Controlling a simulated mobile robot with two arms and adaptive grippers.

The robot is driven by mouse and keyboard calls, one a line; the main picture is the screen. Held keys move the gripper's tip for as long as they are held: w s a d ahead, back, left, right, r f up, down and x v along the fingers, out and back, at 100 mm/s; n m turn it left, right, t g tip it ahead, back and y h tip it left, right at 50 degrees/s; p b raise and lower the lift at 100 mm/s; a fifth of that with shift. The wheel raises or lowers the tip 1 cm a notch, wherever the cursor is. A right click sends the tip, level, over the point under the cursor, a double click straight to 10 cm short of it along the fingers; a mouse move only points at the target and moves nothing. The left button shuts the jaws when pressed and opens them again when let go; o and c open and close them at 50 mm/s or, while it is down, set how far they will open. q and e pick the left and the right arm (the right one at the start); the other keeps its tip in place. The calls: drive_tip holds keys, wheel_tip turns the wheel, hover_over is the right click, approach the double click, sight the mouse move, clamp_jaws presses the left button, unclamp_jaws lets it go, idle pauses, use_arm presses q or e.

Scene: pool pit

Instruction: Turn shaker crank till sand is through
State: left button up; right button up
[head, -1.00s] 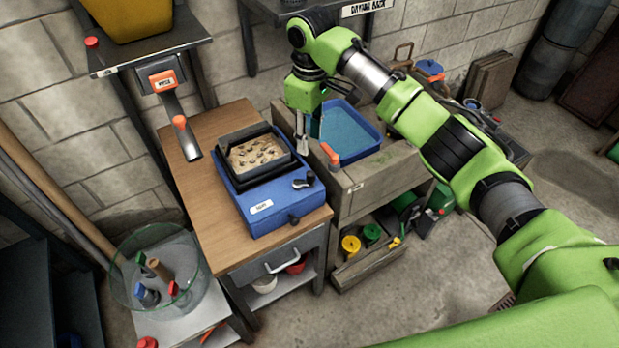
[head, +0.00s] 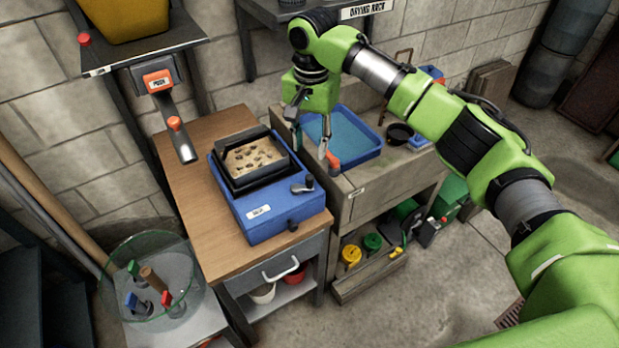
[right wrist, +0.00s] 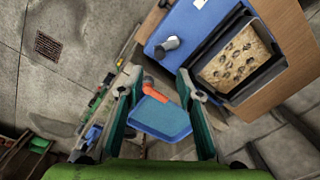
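The shaker is a blue box (head: 265,212) on a wooden-topped bench. A black-framed tray (head: 254,163) on top holds tan sand with dark lumps. The crank (head: 303,185) sticks out near the box's right side; it also shows in the right wrist view (right wrist: 168,45). My right gripper (head: 311,150) is open and empty, above and behind the crank, apart from it. In the right wrist view its fingers (right wrist: 158,76) are spread wide, with the crank beyond their tips. My left gripper is not in view.
A blue basin (head: 350,145) and an orange-handled tool (head: 331,161) are right of the shaker. A chute (head: 180,140) with an orange knob hangs at left. A glass bowl (head: 150,275) with several stamps stands front left. Bare wood surrounds the shaker's left side.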

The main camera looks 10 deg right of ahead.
sight(310, 176)
wheel_tip(310, 176, down, 12)
drive_tip(key=shift+f+p, duration=0.1)
drive_tip(key=shift+p, duration=0.6)
clamp_jaws()
